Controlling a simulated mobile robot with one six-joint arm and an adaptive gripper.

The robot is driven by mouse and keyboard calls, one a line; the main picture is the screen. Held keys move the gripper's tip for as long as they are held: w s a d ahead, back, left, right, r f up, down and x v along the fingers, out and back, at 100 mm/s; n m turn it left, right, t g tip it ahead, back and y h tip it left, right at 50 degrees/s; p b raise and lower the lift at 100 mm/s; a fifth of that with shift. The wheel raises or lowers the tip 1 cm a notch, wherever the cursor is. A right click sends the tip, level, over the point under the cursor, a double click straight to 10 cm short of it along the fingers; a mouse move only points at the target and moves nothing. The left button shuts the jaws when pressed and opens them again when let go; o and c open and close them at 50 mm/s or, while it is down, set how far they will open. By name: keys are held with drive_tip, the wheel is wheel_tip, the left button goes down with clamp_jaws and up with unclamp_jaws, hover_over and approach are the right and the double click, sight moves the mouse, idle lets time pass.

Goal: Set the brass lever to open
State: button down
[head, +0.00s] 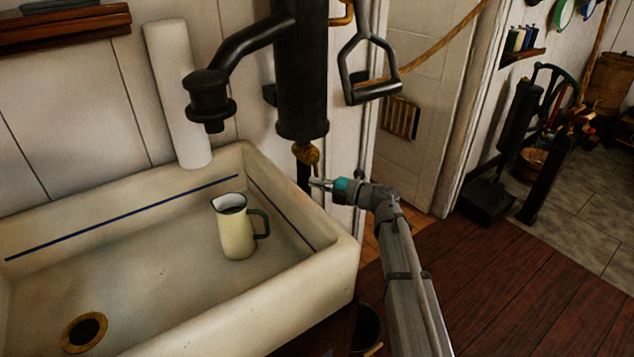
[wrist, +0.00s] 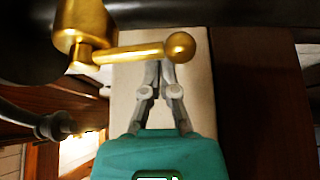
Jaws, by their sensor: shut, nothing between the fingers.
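The brass lever (head: 307,153) sits at the bottom of the black pump cylinder (head: 301,75), beside the sink's back right corner. In the wrist view the lever (wrist: 135,53) is a brass rod running right from a round brass body (wrist: 85,25) to a ball end (wrist: 180,46). My gripper (head: 314,182) is just below the lever in the head view. In the wrist view my gripper (wrist: 160,68) is shut and empty, its fingertips at the rod close to the ball. I cannot tell whether they touch it.
A cream sink (head: 340,262) fills the left, with a cream jug (head: 237,232) standing in it. A black spout (head: 250,45) reaches over the sink. A black pump handle (head: 375,92) hangs right of the cylinder, above my arm. Wooden floor (head: 520,285) lies open at the right.

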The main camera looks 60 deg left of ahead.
drive_tip(key=w+d, duration=0.3)
drive_tip(key=d, duration=0.5)
drive_tip(key=shift+w+d, duration=0.15)
drive_tip(key=shift+d, duration=0.2)
drive_tip(key=shift+r, duration=0.15)
